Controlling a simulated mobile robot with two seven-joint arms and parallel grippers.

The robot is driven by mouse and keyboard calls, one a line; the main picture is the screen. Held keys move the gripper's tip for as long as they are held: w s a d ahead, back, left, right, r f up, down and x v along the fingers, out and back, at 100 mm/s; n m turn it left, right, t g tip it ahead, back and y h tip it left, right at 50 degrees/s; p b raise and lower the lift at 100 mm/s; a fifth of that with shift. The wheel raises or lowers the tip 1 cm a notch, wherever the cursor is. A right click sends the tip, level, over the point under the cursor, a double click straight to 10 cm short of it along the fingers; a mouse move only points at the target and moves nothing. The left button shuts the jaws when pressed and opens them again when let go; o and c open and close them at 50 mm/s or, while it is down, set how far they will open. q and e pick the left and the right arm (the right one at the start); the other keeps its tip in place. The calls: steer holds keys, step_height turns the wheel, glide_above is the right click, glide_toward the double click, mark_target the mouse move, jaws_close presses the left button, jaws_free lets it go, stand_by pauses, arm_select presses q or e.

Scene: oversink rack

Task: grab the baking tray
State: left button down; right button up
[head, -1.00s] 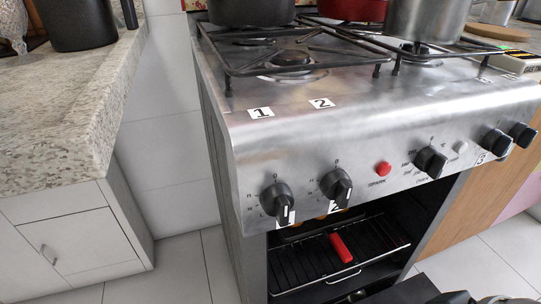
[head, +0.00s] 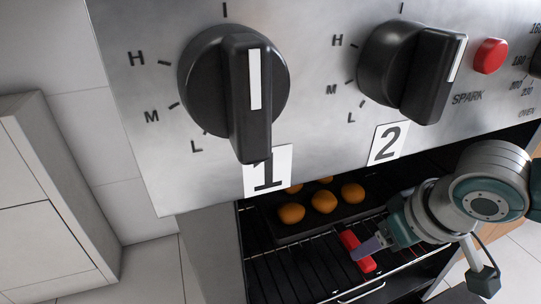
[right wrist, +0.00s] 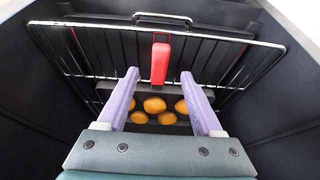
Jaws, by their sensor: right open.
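The dark baking tray (head: 322,228) lies inside the oven on a wire rack, with several round orange-brown buns (head: 322,201) on it. A red handle (head: 357,252) points from the tray's front edge toward the oven opening. It also shows in the right wrist view (right wrist: 161,63), with the buns (right wrist: 154,105) partly between the fingers. My right gripper (head: 366,248) is at the red handle in the head view. In the right wrist view its purple fingers (right wrist: 160,76) are apart, one on each side of the handle's line. Contact cannot be told. My left gripper is out of view.
The wire rack (right wrist: 250,43) has a bright front bar. The oven's dark side walls (right wrist: 285,85) stand close on both sides. Above the opening is the steel panel with knob 1 (head: 232,85), knob 2 (head: 410,70) and a red button (head: 490,56). A white cabinet (head: 45,210) is at left.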

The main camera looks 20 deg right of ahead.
mark_target(355, 244)
steer(key=shift+w+f, duration=0.1)
steer(key=shift+w, duration=0.55)
steer(key=shift+w+a+b, duration=0.1)
steer(key=shift+w+b, duration=0.25)
steer(key=shift+b, duration=0.15)
steer(key=b+x, duration=0.4)
steer(key=x, duration=0.1)
steer(key=shift+f, duration=0.1)
jaws_close()
stand_by(0.8)
